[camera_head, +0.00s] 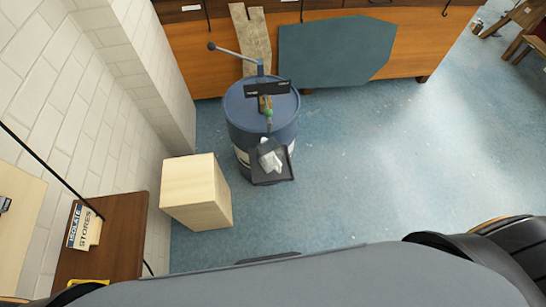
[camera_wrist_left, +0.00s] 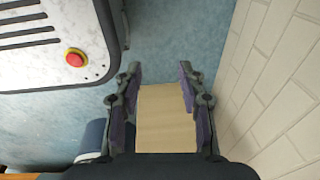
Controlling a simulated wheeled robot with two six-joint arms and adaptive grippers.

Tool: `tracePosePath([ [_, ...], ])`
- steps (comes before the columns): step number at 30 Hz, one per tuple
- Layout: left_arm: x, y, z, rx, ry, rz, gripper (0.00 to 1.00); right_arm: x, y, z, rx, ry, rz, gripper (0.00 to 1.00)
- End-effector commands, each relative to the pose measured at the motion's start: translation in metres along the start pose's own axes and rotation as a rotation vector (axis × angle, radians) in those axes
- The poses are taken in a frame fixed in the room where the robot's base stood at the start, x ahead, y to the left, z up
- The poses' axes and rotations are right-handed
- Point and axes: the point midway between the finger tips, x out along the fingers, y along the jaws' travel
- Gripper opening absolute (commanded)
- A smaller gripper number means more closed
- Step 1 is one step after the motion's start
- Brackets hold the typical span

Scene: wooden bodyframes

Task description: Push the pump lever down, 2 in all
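The pump lever (camera_head: 235,54) is a thin grey bar with a dark ball knob at its left end. It slopes up and away to the left from the pump on top of a blue drum (camera_head: 240,126). A green fitting (camera_head: 268,113) and a black tray (camera_head: 285,174) holding a pale crumpled thing are at the drum's front. My left gripper shows only in the left wrist view (camera_wrist_left: 160,85); its two fingers are apart with nothing held between them. Part of a blue rounded thing, apparently the drum (camera_wrist_left: 92,138), shows at lower left there. My right gripper is not in view.
A pale wooden block (camera_head: 190,183) stands left of the drum, and shows beyond the left fingers (camera_wrist_left: 167,115). A white brick wall (camera_head: 45,90) is on the left. An orange cabinet (camera_head: 400,50) with a leaning grey-blue panel (camera_head: 335,52) is behind. The floor to the right is clear.

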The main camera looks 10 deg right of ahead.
Motion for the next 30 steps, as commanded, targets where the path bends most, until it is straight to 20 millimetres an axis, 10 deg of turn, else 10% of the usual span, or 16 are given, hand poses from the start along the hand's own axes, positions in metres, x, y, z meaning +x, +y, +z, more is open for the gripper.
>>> tracePosePath([
  [5,0.0000,0.0002,0.0000,0.000,0.000,0.000,0.40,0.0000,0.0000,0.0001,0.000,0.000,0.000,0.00],
  [14,0.0000,0.0003,0.0000,0.000,0.000,0.000,0.00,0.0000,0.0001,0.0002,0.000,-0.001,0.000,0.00],
  [30,0.0000,0.0004,-0.0001,0.000,0.000,0.000,0.00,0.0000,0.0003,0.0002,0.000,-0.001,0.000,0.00],
])
